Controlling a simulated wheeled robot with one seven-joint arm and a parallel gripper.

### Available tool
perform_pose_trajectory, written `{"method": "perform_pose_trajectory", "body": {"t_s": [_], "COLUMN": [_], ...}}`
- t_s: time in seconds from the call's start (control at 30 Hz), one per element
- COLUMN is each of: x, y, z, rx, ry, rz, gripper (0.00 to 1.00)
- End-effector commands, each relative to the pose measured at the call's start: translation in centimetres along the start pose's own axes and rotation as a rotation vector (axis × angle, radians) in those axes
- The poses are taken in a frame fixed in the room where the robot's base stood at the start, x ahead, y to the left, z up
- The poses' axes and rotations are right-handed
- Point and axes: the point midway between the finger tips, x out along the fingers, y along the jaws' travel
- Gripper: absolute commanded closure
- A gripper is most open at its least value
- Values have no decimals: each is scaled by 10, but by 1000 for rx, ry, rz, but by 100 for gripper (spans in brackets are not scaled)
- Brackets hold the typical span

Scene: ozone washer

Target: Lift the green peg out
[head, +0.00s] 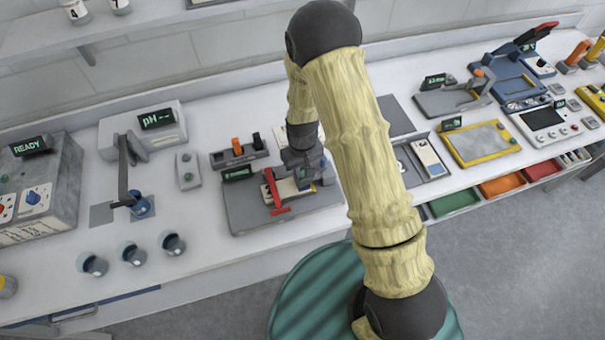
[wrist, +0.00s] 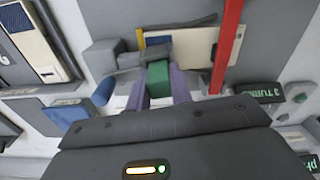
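The green peg (wrist: 158,78) shows in the wrist view between the two purple fingers of my gripper (wrist: 159,88). Its sides fill the gap, and the fingers appear closed on it. Its lower end is hidden, so I cannot tell whether it is still seated. Just beyond it lie a grey block (wrist: 116,53) and a cream plate (wrist: 190,47) with a dark blue patch. In the head view my gripper (head: 302,175) is low over a grey fixture (head: 245,213) with a red bar (head: 272,188); the peg is mostly hidden there.
The red bar stands close beside my gripper. A rack with orange and black handles (head: 238,155) is behind the fixture. A pH meter (head: 150,128) and several round dark-capped vessels (head: 133,256) are to the left. A yellow-framed tray (head: 480,145) is to the right.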

Motion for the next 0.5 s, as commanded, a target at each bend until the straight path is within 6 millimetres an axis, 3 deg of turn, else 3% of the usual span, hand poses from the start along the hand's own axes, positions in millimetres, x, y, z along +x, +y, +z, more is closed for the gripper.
{"method": "perform_pose_trajectory", "body": {"t_s": [0.3, 0.5], "x": [-2, -16], "y": [0, 0], "z": [0, -1], "rx": [0, 0], "ry": [1, 4], "rz": [0, 0], "gripper": [100, 100]}}
